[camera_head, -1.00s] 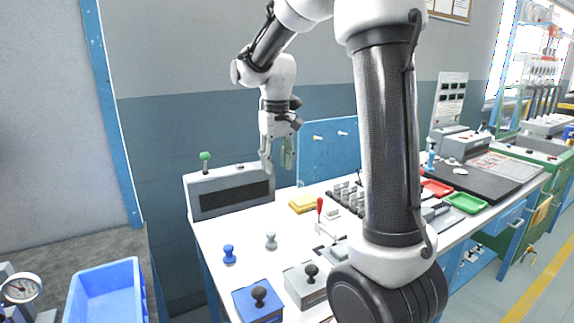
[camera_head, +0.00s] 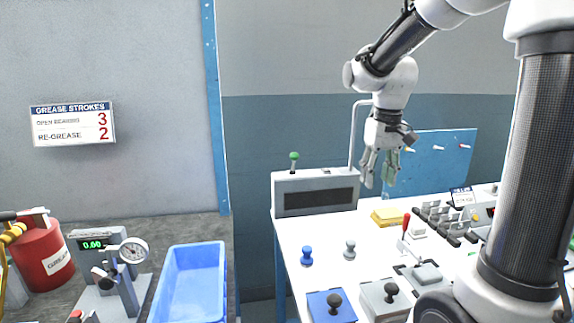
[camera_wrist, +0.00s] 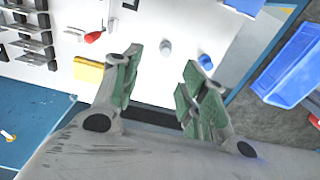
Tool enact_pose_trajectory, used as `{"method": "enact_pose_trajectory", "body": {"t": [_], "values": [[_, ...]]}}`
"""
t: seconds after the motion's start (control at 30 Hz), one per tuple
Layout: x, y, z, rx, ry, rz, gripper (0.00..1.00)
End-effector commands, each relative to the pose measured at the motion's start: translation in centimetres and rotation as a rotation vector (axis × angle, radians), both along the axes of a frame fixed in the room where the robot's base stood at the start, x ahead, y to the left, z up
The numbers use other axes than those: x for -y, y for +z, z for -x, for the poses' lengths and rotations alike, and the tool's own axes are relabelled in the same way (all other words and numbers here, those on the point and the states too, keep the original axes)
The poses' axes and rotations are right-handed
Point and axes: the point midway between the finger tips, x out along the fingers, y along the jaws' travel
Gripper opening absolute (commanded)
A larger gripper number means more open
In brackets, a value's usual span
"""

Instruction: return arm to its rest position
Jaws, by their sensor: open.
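My gripper (camera_head: 379,168) hangs from my arm above the back of the white bench (camera_head: 325,255), in front of the wall. Its green-padded fingers point down, apart and empty. In the wrist view my gripper (camera_wrist: 158,88) also shows open, with only bare bench between the fingers. My arm is bent, with a thick dark link at the right of the head view. No object touches the fingers.
Below stand a grey box with a green knob (camera_head: 315,192), a yellow block (camera_head: 387,217), blue (camera_head: 306,256) and grey (camera_head: 350,251) knobbed pieces, and a red-handled lever (camera_head: 406,226). A blue bin (camera_head: 188,285) and gauge stand (camera_head: 122,275) are left.

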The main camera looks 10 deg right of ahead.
Motion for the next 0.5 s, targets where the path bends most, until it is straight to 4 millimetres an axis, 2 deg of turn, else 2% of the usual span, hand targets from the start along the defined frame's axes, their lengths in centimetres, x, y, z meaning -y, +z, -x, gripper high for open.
{"method": "enact_pose_trajectory", "body": {"t": [0.07,0.13,0.4,0.5], "values": [[0.0,-0.9,0.8,-0.02,0.0,0.0,0.43],[0.0,-1.5,2.9,-0.03,0.0,0.0,0.43],[0.3,0.2,12.4,0.093,-0.005,-0.001,0.43],[0.4,0.6,15.2,0.154,-0.008,-0.002,0.43]]}}
